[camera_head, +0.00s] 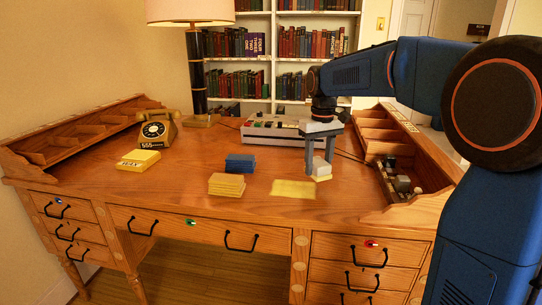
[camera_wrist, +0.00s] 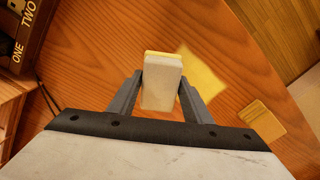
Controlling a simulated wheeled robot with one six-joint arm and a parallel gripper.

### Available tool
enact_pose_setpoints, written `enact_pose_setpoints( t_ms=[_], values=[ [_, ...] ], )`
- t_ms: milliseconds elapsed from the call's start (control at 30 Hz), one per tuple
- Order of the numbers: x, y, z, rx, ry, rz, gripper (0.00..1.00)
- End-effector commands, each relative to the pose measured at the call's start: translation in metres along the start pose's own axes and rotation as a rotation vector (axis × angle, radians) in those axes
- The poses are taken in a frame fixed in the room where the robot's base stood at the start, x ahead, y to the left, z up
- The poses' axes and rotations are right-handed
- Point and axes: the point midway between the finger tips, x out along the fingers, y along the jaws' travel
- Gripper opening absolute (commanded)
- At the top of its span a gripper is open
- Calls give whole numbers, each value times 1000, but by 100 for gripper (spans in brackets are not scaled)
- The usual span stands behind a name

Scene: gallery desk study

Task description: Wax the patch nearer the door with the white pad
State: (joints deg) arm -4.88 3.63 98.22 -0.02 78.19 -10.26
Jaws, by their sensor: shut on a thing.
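My gripper (camera_head: 320,170) is over the right part of the desk, shut on the white pad (camera_head: 322,177). In the wrist view the pad (camera_wrist: 162,85) sits between both fingers and has a yellow layer along its far edge. A pale yellow patch (camera_head: 294,189) lies on the desktop, just left of and nearer the front edge than the pad. In the wrist view the patch (camera_wrist: 203,82) is partly hidden behind the pad. I cannot tell whether the pad touches the desk. A yellow box marked WAX (camera_head: 138,160) lies on the left. I see no second patch.
A blue stack (camera_head: 240,163) and a yellow stack (camera_head: 226,184) stand left of the patch. A telephone (camera_head: 157,130) is at the back left. A grey device (camera_head: 270,131) stands behind my gripper. A compartment rack (camera_head: 400,150) bounds the right side. The doorway (camera_head: 411,22) is at back right.

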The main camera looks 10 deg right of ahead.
Motion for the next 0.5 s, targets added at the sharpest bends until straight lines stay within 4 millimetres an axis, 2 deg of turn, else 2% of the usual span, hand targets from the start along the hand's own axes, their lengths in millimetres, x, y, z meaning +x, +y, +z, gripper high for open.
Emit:
enact_pose_setpoints(
  t_ms=[300, 500],
  values=[
    [-28, -2, 7, 1, 3, 0, 24],
    [-31, -2, 8, 1, 1, 0, 24]
  ],
)
